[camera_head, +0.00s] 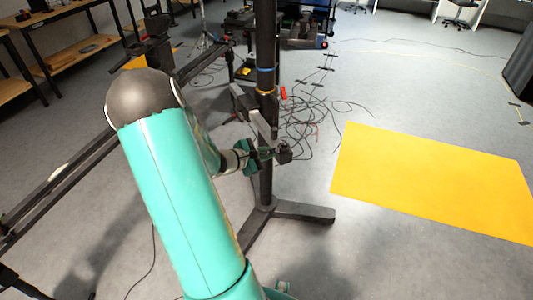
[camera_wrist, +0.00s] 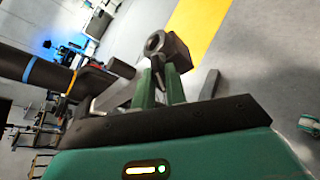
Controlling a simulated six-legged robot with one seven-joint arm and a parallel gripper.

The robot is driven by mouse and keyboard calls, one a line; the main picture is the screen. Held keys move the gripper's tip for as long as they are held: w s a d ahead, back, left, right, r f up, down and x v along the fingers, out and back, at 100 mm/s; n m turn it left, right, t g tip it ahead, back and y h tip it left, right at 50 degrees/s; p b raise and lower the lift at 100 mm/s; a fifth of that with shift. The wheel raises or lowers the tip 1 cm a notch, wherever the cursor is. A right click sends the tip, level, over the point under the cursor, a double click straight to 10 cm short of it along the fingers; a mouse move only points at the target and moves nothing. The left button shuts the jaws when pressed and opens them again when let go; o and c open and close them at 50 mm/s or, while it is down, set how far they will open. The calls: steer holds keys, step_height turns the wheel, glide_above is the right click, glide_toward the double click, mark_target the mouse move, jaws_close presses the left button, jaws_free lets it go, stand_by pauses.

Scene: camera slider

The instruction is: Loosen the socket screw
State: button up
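A dark block with a round socket-like opening (camera_wrist: 160,45) shows just beyond my fingertips in the wrist view. It also shows in the head view as a small dark block (camera_head: 284,151) beside the black upright post. I cannot tell the screw itself apart from this block. My gripper (camera_wrist: 160,84) has its two green fingers close together, one on each side of a dark stem under the block. Whether they press on it is unclear.
The black post (camera_head: 265,110) stands on a splayed dark foot (camera_head: 300,211). A grey angled bracket (camera_wrist: 118,92) lies left of my fingers. A long black rail (camera_head: 80,165) runs at left. Loose cables (camera_head: 310,125) lie behind the post. A yellow mat (camera_head: 435,180) lies right.

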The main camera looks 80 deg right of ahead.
jaws_close()
steer(key=shift+n, duration=0.3)
steer(key=n+g+y, duration=0.1)
steer(key=n+y, duration=0.1)
steer(key=n, duration=0.1)
steer(key=shift+w+d, duration=0.1)
steer(key=shift+w, duration=0.1)
steer(key=n+g+y, duration=0.1)
steer(key=n+g, duration=0.1)
steer(key=n, duration=0.2)
steer(key=n+g+y, duration=0.1)
steer(key=n+g, duration=0.1)
steer(key=n, duration=0.3)
steer(key=n+g+y, duration=0.1)
steer(key=n+g, duration=0.2)
steer(key=n, duration=0.1)
steer(key=shift+w+d+f+n+y, duration=0.2)
steer(key=shift+d+f+n+y, duration=0.1)
steer(key=shift+n, duration=0.1)
stand_by(0.5)
